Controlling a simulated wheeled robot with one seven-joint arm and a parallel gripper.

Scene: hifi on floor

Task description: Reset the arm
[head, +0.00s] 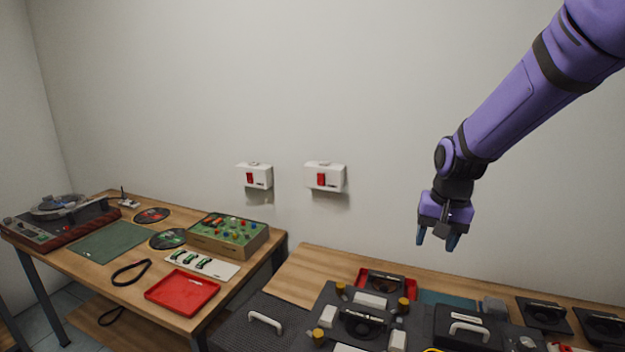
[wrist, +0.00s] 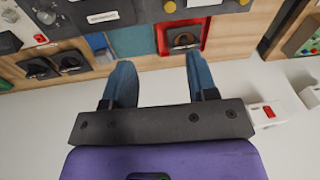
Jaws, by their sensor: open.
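My gripper (head: 437,240) hangs from the purple arm at the right of the head view, above the right-hand table (head: 300,283). Its fingers point down and stand apart, with nothing between them. In the wrist view the two blue fingers of my gripper (wrist: 160,82) are spread, and the space between them is empty. Below them lie a red tray (wrist: 183,38) with a dark part in it and a teal mat (wrist: 133,41). The gripper is clear of the table and touches nothing that I can see.
Two white switch boxes (head: 257,176) (head: 325,177) are on the wall, left of my arm. The right table holds dark fixtures (head: 362,322) and several black parts. The left table holds a turntable, a green-topped box (head: 228,234) and a red tray (head: 183,292). Air around the gripper is free.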

